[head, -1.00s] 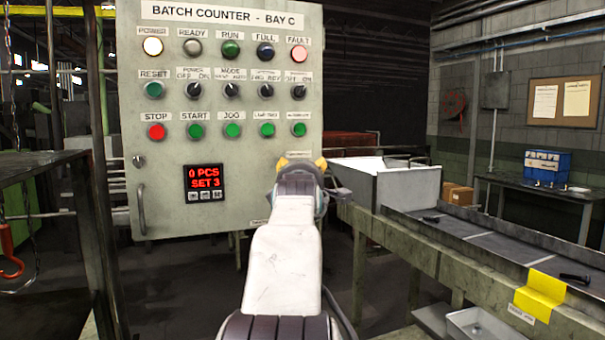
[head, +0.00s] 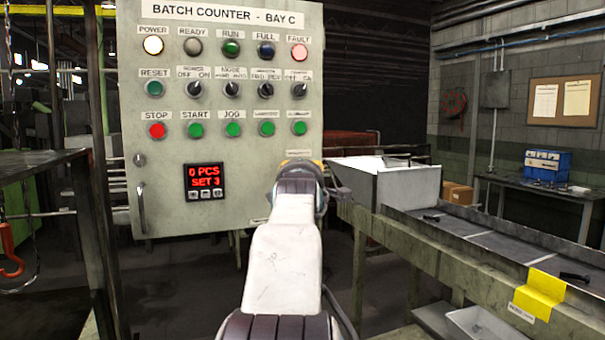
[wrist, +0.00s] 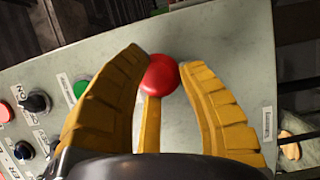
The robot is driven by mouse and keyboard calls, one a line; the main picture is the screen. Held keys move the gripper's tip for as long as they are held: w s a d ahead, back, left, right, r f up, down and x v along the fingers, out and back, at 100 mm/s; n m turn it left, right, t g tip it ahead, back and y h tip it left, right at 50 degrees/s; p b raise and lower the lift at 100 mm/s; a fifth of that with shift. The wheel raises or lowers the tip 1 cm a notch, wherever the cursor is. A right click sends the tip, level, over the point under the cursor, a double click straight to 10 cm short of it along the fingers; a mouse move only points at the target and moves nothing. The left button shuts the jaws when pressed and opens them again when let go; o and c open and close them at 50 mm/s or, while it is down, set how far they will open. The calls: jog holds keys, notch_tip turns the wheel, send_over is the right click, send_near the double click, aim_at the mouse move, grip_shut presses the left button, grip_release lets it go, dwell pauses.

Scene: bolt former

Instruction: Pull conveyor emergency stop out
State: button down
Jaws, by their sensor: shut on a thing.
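The emergency stop is a round red button (wrist: 159,76) on the grey panel face, seen in the wrist view. My gripper (wrist: 165,72) has its yellow fingers around the red button, with the tips against its sides. It is shut on the button. In the head view my arm hides the button, and only a little of the yellow gripper (head: 300,162) shows at the panel's lower right. The batch counter panel (head: 222,225) carries lamps, knobs and push buttons, and its display (head: 205,182) reads 0 PCS, SET 3.
The conveyor (head: 480,240) runs along the right with dark bolts on it and a yellow bracket (head: 538,293) at its edge. A pale hopper (head: 408,188) stands close right of my gripper. A red hook (head: 10,255) hangs at far left.

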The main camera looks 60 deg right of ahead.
jog(key=shift+s+a+b, duration=0.1)
jog(key=shift+s+b, duration=0.05)
jog(key=shift+b, duration=0.55)
jog(key=shift+s+a+r, duration=0.15)
jog(key=shift+s+a, duration=0.05)
jog(key=c, duration=0.7)
grip_release()
jog(key=v, duration=1.2)
